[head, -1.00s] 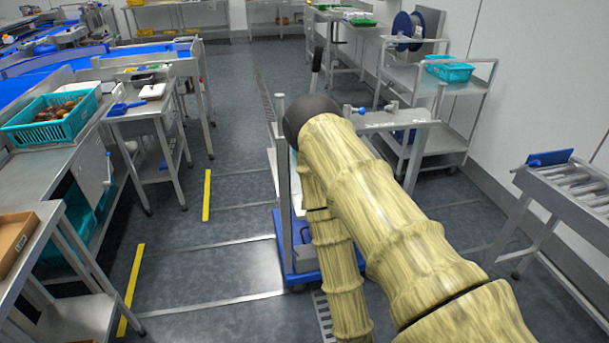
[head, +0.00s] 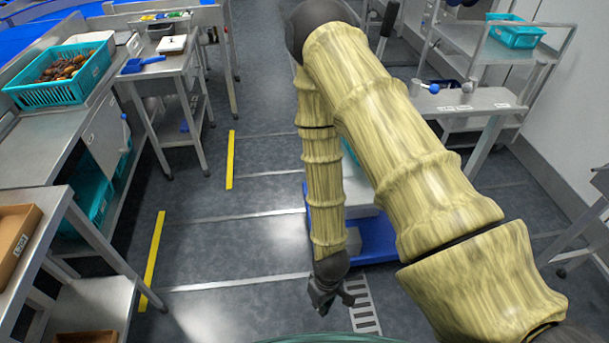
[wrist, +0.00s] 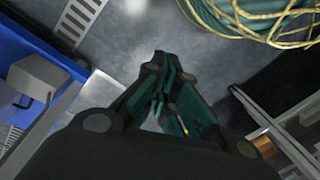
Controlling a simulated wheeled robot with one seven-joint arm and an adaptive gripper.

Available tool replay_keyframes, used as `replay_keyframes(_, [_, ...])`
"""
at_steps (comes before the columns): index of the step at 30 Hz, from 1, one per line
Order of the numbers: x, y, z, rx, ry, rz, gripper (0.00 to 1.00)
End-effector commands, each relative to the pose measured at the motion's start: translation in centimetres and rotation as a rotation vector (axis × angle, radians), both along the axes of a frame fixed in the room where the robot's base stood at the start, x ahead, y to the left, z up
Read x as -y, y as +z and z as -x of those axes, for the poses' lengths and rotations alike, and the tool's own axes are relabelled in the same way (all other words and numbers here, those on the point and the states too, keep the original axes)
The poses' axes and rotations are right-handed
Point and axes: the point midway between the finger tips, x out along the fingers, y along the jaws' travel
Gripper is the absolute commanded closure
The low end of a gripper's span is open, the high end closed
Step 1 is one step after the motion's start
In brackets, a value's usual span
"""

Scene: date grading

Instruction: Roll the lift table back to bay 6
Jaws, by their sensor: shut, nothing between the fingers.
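The lift table appears to be the wheeled unit with a blue base (head: 375,238), low behind my arm in the head view. My arm covers much of it, so its top and its link to the upright black handle (head: 388,22) are unclear. Blue metalwork with a grey box (wrist: 40,82) shows at the left of the wrist view, probably the same unit. My gripper (head: 337,300) hangs low over the floor, in front of the blue base and apart from it. Its fingers (wrist: 165,90) are shut and empty. I cannot make out a bay 6 mark.
Yellow floor strips (head: 230,160) and pale lines mark bays at the left, with clear floor between. A floor grate (head: 363,305) lies beside my gripper. A small wheeled table (head: 165,75) and a bench with a teal crate (head: 62,75) stand left. A steel bench (head: 480,100) and shelf cart stand right.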

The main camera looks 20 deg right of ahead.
Motion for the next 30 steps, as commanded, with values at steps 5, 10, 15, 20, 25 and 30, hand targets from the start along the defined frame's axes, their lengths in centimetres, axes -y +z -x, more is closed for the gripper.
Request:
replay_keyframes(5, [-1.4,0.6,-8.7,-0.008,0.254,-0.027,1.00])
replay_keyframes(10, [-1.7,3.7,-16.5,-0.026,0.508,0.001,1.00])
replay_keyframes(15, [-1.0,8.9,-24.1,-0.052,0.744,0.080,1.00])
replay_keyframes(20, [0.4,15.5,-30.3,-0.093,0.926,0.187,1.00])
replay_keyframes(25, [1.7,21.7,-34.4,-0.142,1.040,0.286,1.00])
replay_keyframes(30, [2.5,25.0,-36.0,-0.171,1.084,0.337,1.00])
